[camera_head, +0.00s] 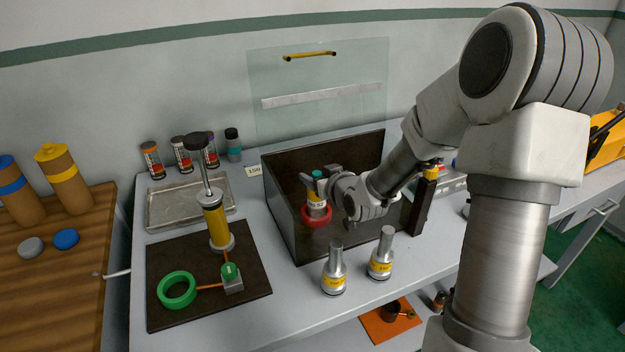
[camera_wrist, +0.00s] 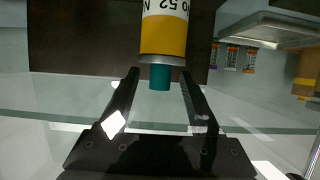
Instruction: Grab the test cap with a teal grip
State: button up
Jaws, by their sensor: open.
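The test cap (camera_head: 317,203) with the teal grip stands in the dark open-topped box, with a red ring around its lower part. In the wrist view its yellow labelled body (camera_wrist: 163,35) ends in a grey rim and the short teal grip (camera_wrist: 160,77). My gripper (camera_wrist: 159,76) is open, with one black finger on each side of the teal grip. Gaps show between the fingers and the grip. In the head view my gripper is at the top of the cap and partly hides it.
The dark box (camera_head: 283,222) has walls around the cap and a raised clear lid (camera_head: 350,75) behind. Two silver caps with yellow labels (camera_head: 334,272) (camera_head: 380,256) stand in front. A dark mat (camera_head: 170,255) at left holds a green ring and a yellow column.

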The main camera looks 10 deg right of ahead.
jog(key=shift+w+f, duration=0.1)
jog(key=shift+w, duration=0.05)
grip_shut()
dwell(0.6)
